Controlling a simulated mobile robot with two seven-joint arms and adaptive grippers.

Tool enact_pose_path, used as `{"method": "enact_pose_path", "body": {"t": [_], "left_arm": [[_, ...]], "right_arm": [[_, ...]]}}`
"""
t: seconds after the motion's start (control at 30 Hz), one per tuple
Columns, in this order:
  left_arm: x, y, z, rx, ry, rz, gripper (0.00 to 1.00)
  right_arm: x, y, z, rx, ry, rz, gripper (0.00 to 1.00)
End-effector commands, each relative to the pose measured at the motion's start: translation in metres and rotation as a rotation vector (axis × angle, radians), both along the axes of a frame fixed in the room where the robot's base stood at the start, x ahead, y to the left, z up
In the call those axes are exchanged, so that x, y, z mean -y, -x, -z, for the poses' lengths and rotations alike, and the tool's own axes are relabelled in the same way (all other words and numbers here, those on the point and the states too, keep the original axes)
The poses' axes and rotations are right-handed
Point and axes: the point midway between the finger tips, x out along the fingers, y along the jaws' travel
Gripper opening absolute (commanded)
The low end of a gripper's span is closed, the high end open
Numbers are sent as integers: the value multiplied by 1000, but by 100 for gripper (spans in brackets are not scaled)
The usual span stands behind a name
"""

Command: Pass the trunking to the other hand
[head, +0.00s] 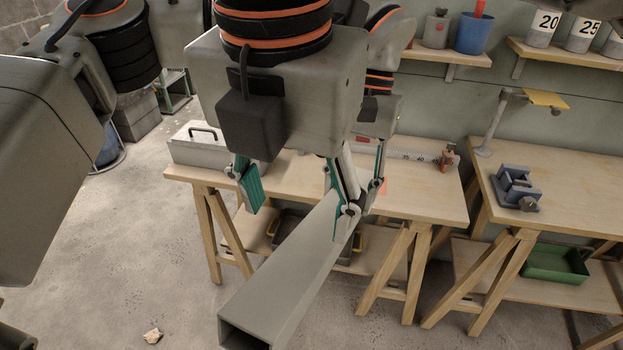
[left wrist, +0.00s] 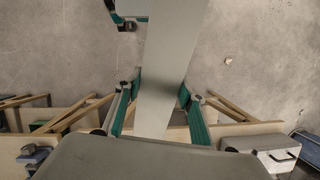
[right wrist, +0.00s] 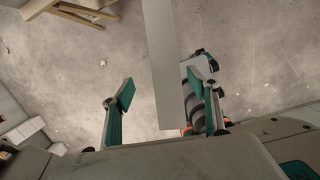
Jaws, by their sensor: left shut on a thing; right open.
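The trunking (head: 285,270) is a long grey square tube with an open near end, slanting down to the left in the head view. In the left wrist view the trunking (left wrist: 170,70) runs between the fingers of my left gripper (left wrist: 160,95), which is shut on it. In the head view the left gripper (head: 376,178) is mostly hidden behind my right one. My right gripper (head: 300,206) is open, its right finger overlapping the trunking. In the right wrist view the trunking (right wrist: 162,65) shows between the open fingers (right wrist: 162,92), nearer the right one; I cannot tell whether they touch.
A trestle workbench (head: 420,200) stands behind, with a grey toolbox (head: 195,148) at its left end. A second bench at right bears a blue vice (head: 516,190), with a green tray (head: 556,264) below. Shelves hold numbered pots. The floor at lower left is mostly clear.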

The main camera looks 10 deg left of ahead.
Motion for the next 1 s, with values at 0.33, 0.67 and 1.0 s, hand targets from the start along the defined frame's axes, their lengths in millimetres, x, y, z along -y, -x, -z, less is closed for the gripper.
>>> {"method": "enact_pose_path", "body": {"t": [0.33,0.67,1.0], "left_arm": [[0,0,-1,-1,1,0,5],[0,0,-1,-1,1,0,5],[0,0,-1,0,1,0,5]], "right_arm": [[10,-34,4,231,75,49,60],[13,-52,51,226,75,48,60],[17,-72,98,227,74,48,60]]}}
